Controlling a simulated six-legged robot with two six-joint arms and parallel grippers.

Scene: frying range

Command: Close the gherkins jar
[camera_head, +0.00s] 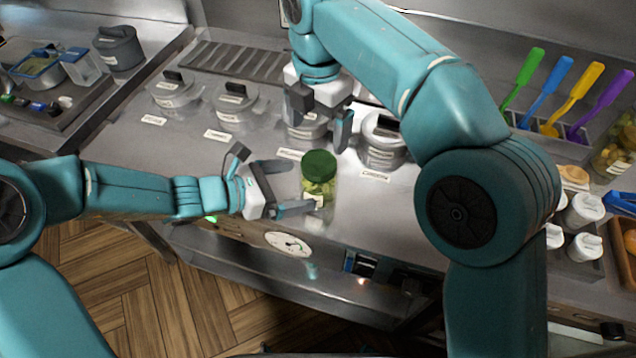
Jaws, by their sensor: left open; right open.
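The gherkins jar (316,190) is clear glass with green contents and stands upright near the counter's front edge. A dark green lid (319,165) sits on its mouth; I cannot tell whether it is screwed tight. My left gripper (290,188) is open just left of the jar, its fingers pointing right toward the glass. I cannot tell whether they touch it. My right gripper (323,125) is open and empty, pointing down behind and above the jar, over a lidded container.
Lidded containers (235,105) with labels stand in a row behind the jar. Colored spatulas (568,98) stand in a rack at right. White-capped bottles (584,210) stand at the right.

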